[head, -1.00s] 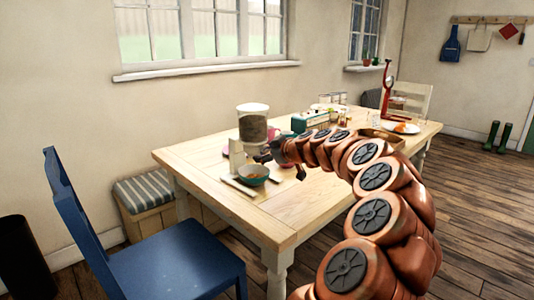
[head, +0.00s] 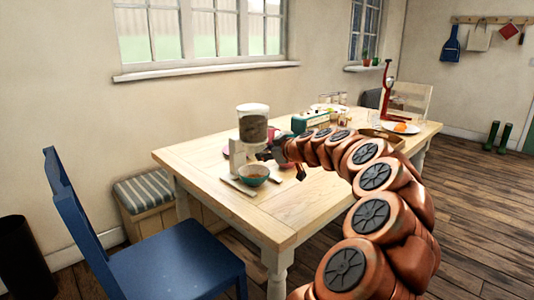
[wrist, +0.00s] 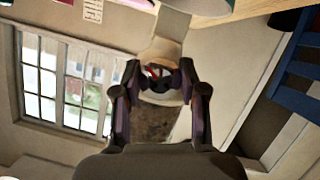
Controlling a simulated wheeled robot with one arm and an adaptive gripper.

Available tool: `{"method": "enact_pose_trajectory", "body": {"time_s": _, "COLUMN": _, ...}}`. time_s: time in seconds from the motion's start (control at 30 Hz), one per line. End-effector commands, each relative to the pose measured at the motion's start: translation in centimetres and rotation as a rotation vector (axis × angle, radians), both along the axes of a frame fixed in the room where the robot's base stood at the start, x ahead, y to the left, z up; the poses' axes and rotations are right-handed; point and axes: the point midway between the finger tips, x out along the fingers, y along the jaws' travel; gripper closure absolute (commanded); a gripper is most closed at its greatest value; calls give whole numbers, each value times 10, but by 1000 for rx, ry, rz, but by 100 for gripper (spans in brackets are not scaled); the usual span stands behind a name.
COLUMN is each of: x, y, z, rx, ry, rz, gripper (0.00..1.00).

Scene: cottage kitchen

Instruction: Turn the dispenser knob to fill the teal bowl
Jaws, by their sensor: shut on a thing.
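The dispenser (head: 252,126) stands upright near the table's left end. It has a clear canister of brown bits on a pale base, and the canister also shows upside down in the wrist view (wrist: 154,125). The teal bowl (head: 254,181) sits below it on a pale board, with brown contents inside. My gripper (head: 266,154) is at the dispenser's front, above the bowl. In the wrist view its fingers (wrist: 160,78) are shut on the dark knob (wrist: 157,71), which shows a red mark. The fingers hide much of the knob.
The wooden table (head: 270,214) has clear room at its front left. A teal radio-like box (head: 310,122), a red upright stand (head: 387,98) and a plate with orange food (head: 401,128) stand farther back. A blue chair (head: 175,262) is in front at left.

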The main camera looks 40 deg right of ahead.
Motion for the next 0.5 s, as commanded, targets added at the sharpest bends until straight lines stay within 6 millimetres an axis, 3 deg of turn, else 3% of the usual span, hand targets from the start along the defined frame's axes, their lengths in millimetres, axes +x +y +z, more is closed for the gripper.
{"method": "enact_pose_trajectory", "body": {"time_s": 0.5, "x": 0, "y": -2, "z": 0, "rx": 361, "ry": 2, "rz": -2, "gripper": 93}}
